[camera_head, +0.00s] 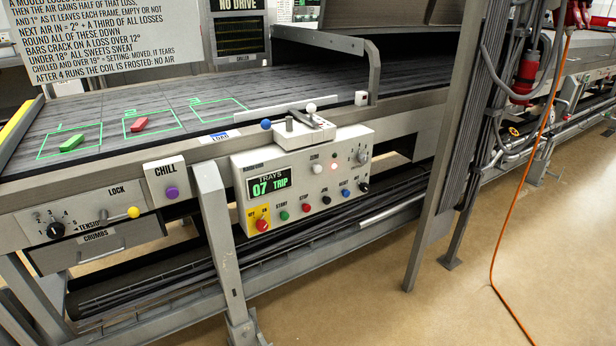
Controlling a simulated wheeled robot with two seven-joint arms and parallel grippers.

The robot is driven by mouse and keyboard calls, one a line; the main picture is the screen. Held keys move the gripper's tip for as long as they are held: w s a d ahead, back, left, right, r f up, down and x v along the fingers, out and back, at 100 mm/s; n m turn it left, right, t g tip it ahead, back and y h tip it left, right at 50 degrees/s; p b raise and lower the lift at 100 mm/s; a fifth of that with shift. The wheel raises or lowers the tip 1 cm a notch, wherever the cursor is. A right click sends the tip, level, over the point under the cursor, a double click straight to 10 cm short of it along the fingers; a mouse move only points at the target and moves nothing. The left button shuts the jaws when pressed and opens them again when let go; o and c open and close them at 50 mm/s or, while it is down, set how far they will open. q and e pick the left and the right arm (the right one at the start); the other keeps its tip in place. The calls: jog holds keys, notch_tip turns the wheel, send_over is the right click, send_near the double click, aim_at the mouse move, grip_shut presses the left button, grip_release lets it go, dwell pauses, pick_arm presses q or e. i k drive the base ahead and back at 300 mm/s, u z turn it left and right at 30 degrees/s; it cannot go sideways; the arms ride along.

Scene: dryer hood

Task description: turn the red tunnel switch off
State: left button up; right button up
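A white control panel (310,215) is fixed to the front of the conveyor. At its lower left a red switch knob (262,225) sits on a yellow plate (258,214). Small lettering shows above the knob, but I cannot tell which way the switch is set or whether it is the tunnel switch. The panel display (269,185) reads "TRAYS 07 TRIP" in green. A small lamp (334,166) glows reddish. Neither of my grippers is in view.
Other buttons line the panel, including a green one (284,215). A white block with ball-ended levers (303,131) juts above it. A grey leg (218,240) stands below left, and a tall post (445,150) to the right. The floor at right is mostly clear.

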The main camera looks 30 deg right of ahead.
aim_at(261, 226)
jog(key=z, duration=0.4)
jog(key=k, duration=0.5)
jog(key=z, duration=0.8)
jog(key=i, duration=0.55)
jog(key=u, duration=0.95)
jog(key=i, duration=0.65)
jog(key=u, duration=0.7)
